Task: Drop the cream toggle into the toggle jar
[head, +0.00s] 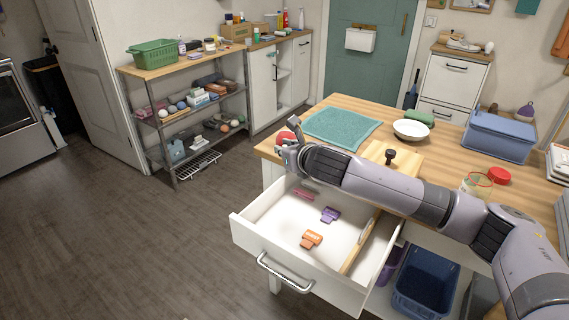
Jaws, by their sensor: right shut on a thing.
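My right gripper (289,157) is above the back left corner of the open drawer (258,250), beside the table's left corner. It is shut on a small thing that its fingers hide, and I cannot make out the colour. No cream toggle shows clearly. A clear glass jar (477,186) with a reddish rim, likely the toggle jar, stands on the right part of the wooden table, behind my right forearm, which partly covers it. My left gripper is not in view.
The drawer holds orange (311,239), purple (330,214) and pink (303,194) pieces. A red lid (499,175), blue bin (499,135), white bowl (411,130), cutting board (408,163) and teal cloth (342,127) are on the table (455,150). A red thing (285,137) is near the gripper.

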